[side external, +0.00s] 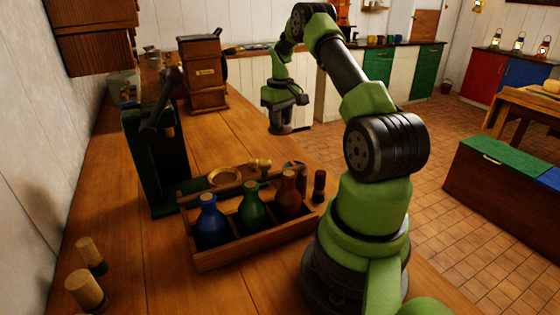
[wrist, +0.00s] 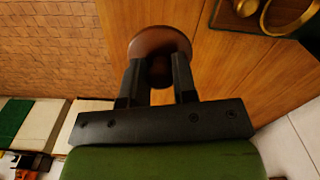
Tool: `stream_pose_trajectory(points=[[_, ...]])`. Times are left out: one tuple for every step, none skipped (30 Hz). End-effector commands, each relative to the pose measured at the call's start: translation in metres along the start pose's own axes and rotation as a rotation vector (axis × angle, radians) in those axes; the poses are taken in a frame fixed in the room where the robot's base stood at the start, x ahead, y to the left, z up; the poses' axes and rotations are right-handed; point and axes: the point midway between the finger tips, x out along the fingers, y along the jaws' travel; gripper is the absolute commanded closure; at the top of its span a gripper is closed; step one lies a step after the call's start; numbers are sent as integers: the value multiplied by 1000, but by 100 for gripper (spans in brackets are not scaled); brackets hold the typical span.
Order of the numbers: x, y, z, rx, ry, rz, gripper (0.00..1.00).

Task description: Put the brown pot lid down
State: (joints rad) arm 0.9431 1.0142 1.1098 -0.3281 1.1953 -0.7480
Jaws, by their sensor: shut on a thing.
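The brown pot lid (wrist: 160,40) shows in the wrist view as a dark reddish-brown round thing at and beyond my fingertips. My gripper (wrist: 157,82) is shut on it, with one dark finger on each side; the fingers hide part of it. In the side external view my gripper (side external: 281,122) points down near the right edge of the wooden counter (side external: 235,130). The lid is hard to make out there. In the wrist view the lid appears in front of the counter top, near its edge with the tiled floor. I cannot tell its height.
A wooden crate (side external: 222,257) with blue, green and brown bottles stands on the counter near my base. A dark green device (side external: 155,165) and a brown box-shaped grinder (side external: 203,75) stand behind. A brass ring (side external: 225,175) lies near the crate.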

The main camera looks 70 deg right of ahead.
Motion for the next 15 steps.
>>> stream_pose_trajectory(points=[[5,0,-2,0,-2,-1,97],[10,0,-2,0,-3,-1,97],[17,0,-2,0,-4,-2,97],[23,0,-2,-1,-5,-2,97],[29,0,-2,0,-5,-2,97],[38,0,-2,1,-5,-3,97],[43,0,-2,1,-4,-2,97],[48,0,-2,0,-4,-2,97],[54,0,-2,0,-2,-1,97],[57,0,-2,0,-2,-1,97],[60,0,-2,0,-2,-1,97],[63,0,-3,0,0,0,97],[66,0,-3,0,1,0,97],[70,0,-3,1,0,-1,97],[76,0,-2,1,-1,-2,97]])
